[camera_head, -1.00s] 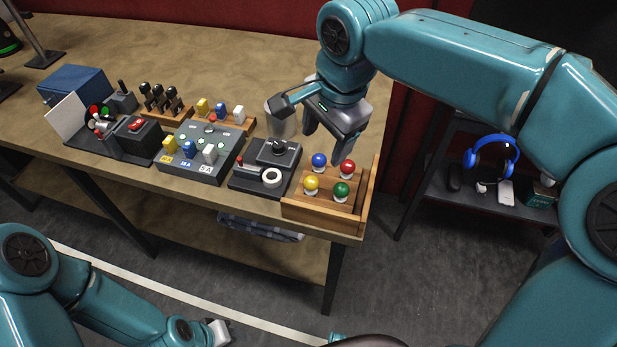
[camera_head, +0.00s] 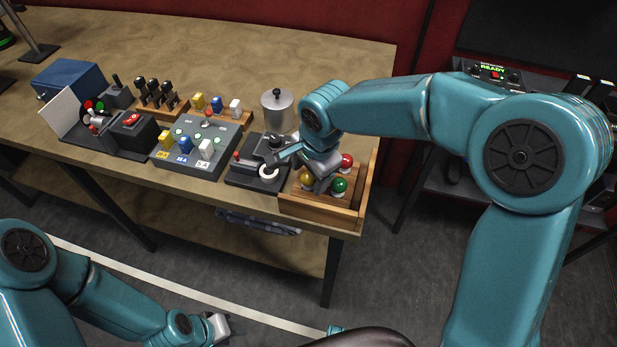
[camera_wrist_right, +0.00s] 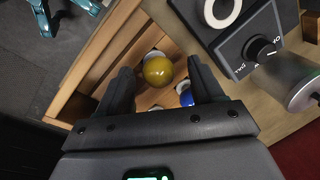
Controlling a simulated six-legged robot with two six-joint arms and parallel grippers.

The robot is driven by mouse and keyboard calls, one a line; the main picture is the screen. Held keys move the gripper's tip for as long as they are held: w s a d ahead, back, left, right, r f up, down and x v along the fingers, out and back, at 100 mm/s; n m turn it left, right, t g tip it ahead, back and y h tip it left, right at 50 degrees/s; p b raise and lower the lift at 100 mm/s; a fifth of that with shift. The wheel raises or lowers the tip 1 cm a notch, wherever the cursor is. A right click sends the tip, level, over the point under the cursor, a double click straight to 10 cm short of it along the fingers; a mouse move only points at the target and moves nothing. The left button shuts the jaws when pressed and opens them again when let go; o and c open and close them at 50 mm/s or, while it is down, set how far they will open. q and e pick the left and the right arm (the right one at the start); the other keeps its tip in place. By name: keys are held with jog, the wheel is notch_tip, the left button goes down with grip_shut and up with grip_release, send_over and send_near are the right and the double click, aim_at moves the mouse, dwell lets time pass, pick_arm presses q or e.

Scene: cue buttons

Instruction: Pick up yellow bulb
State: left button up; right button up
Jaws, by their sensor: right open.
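The yellow bulb (camera_wrist_right: 158,71) sits in the wooden box, between the two spread fingers of my right gripper (camera_wrist_right: 160,84) in the right wrist view. The fingers are open and I see a gap to the bulb on each side. In the head view the bulb (camera_head: 306,178) is partly covered by my right gripper (camera_head: 312,180), which is low over the box. The wooden box (camera_head: 318,211) stands at the table's right end. My left gripper (camera_head: 218,327) is low at the bottom left, away from the table; its jaw state is unclear.
A red bulb (camera_head: 347,160) and a green bulb (camera_head: 339,185) are close beside my right gripper. A blue bulb (camera_wrist_right: 187,98) is near one finger. A dark control box with a white ring (camera_head: 268,172) stands left of the wooden box. A metal canister (camera_head: 277,108) is behind it.

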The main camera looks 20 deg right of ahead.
jog(key=shift+f, duration=0.15)
jog(key=shift+s, duration=0.2)
jog(key=shift+c, duration=1.2)
jog(key=c, duration=0.9)
jog(key=shift+r, duration=0.6)
notch_tip(320, 180, up, 19)
jog(key=shift+r+p, duration=0.1)
jog(key=shift+p, duration=0.65)
